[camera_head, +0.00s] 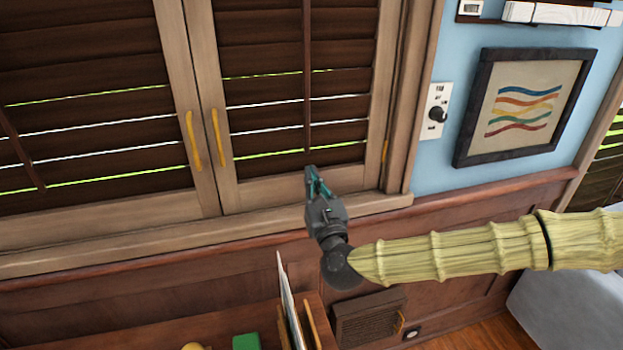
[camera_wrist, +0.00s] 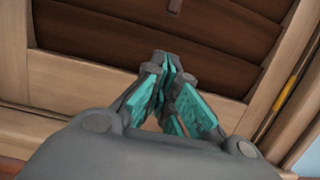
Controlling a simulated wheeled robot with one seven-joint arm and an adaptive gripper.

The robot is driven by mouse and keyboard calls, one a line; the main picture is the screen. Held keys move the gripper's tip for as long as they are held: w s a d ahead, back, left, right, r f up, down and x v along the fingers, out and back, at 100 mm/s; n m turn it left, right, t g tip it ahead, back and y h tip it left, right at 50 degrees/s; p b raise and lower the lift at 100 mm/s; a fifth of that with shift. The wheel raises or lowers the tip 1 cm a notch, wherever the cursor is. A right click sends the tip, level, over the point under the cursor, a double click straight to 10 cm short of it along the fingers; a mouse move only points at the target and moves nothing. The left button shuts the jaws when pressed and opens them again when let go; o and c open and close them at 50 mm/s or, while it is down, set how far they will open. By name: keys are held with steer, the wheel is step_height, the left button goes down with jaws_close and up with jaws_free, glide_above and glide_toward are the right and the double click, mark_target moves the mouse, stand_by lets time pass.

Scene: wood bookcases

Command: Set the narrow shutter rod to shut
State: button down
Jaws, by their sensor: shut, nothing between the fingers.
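The narrow shutter rod (camera_head: 306,75) is a thin dark vertical bar on the front of the right shutter's louvers. In the wrist view its lower end (camera_wrist: 175,6) shows at the top edge, beyond my fingertips. The right shutter's dark louvers (camera_head: 262,105) are tilted, with thin bright gaps between several of them. My gripper (camera_head: 312,172) is shut and empty, just below the rod's lower end in the head view. It also shows in the wrist view (camera_wrist: 166,62), with teal finger pads together. I cannot tell whether the fingertips touch the shutter.
A second rod (camera_head: 22,150) is on the left shutter. Two yellow handles (camera_head: 193,140) flank the middle seam. A dial switch (camera_head: 436,112) and a framed picture (camera_head: 525,105) are on the blue wall.

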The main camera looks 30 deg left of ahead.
steer(key=b+v, duration=0.2)
steer(key=v, duration=0.8)
steer(key=shift+f+b, duration=0.3)
